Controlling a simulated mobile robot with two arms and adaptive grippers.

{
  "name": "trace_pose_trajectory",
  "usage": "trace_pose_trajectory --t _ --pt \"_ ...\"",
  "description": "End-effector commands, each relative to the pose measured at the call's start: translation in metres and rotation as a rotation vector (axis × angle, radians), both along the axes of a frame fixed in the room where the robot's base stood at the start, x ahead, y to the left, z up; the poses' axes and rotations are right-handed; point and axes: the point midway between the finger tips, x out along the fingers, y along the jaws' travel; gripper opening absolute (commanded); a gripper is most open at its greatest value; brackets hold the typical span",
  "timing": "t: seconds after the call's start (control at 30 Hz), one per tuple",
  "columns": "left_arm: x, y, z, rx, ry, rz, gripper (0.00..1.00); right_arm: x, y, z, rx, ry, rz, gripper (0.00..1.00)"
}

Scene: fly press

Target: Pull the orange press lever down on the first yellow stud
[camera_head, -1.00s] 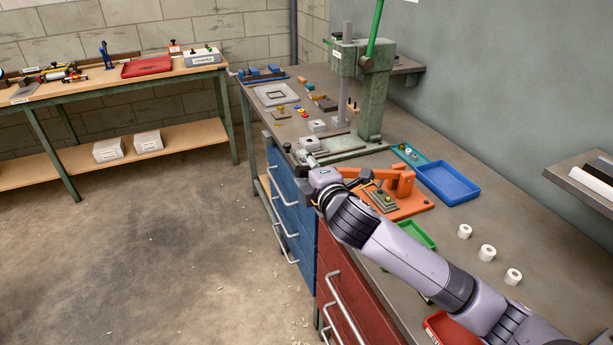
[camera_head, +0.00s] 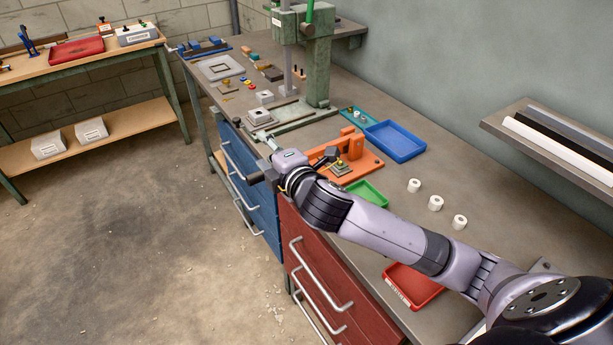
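The orange press (camera_head: 367,163) stands on the bench, left of the blue tray. Its orange lever (camera_head: 325,154) shows partly, behind my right wrist. A small plate stack with a yellow stud on top (camera_head: 341,164) sits on its base; other studs cannot be made out. My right arm comes in from the lower right, and its wrist lies at the bench's front edge, just left of the press. My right gripper (camera_head: 262,164) is small and partly hidden by the wrist; its fingers and any contact with the lever are unclear. My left gripper is not in view.
A green fly press (camera_head: 318,65) stands behind the orange press. A blue tray (camera_head: 395,141), a green tray (camera_head: 368,193) and a red bin (camera_head: 413,286) lie nearby. White cylinders (camera_head: 435,203) stand on the right. A wall shelf (camera_head: 560,145) juts out at right.

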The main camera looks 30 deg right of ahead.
Motion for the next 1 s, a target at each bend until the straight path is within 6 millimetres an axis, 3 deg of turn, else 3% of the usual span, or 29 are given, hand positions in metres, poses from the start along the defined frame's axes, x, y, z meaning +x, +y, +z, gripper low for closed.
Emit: trace_pose_trajectory --t 1.0 --pt "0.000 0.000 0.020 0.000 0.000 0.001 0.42 -0.070 -0.008 0.014 -0.001 0.002 0.001 0.43"
